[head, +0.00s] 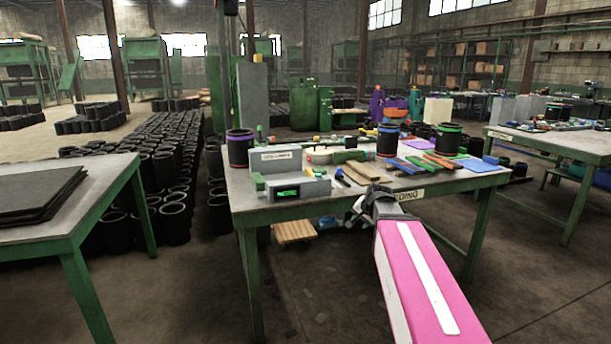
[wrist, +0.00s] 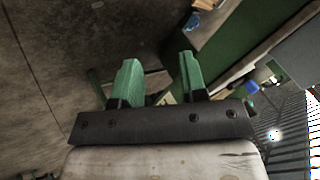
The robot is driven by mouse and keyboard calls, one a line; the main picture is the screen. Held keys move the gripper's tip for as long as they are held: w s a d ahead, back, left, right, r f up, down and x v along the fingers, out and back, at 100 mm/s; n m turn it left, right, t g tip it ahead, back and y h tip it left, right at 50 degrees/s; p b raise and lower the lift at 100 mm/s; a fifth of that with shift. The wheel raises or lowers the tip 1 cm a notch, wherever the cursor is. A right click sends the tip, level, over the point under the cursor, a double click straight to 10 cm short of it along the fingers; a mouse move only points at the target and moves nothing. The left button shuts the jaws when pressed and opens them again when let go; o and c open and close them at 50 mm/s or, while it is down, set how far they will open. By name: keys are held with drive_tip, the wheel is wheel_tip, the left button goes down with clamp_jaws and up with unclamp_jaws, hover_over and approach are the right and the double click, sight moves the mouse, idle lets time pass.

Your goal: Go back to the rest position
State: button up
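My gripper (wrist: 158,77) shows in the wrist view with its two green fingers apart and nothing between them. In the head view my pink arm reaches forward from the bottom right, and its dark end (head: 377,205) is at the front edge of the middle table (head: 242,192). The fingers cannot be made out there. Black rubber sleeves stand on this table: one with a purple band (head: 239,150) at the left, one with a blue band (head: 387,142) and one with a green band (head: 448,140) further right.
A grey device with a green display (head: 287,193), tools and a blue sheet (head: 479,165) lie on the middle table. A left table (head: 100,190) bears dark sheets (head: 35,195). Another table (head: 550,143) stands at right. Bare floor (head: 180,300) lies between the left and middle tables.

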drive_tip(key=s+a+f+n+g+h, duration=0.1)
drive_tip(key=s+f+n+g, duration=0.5)
drive_tip(key=s+f, duration=1.2)
drive_tip(key=shift+s+a+f+n+h, duration=0.3)
drive_tip(key=shift+f+n+h, duration=0.2)
drive_tip(key=shift+f, duration=0.45)
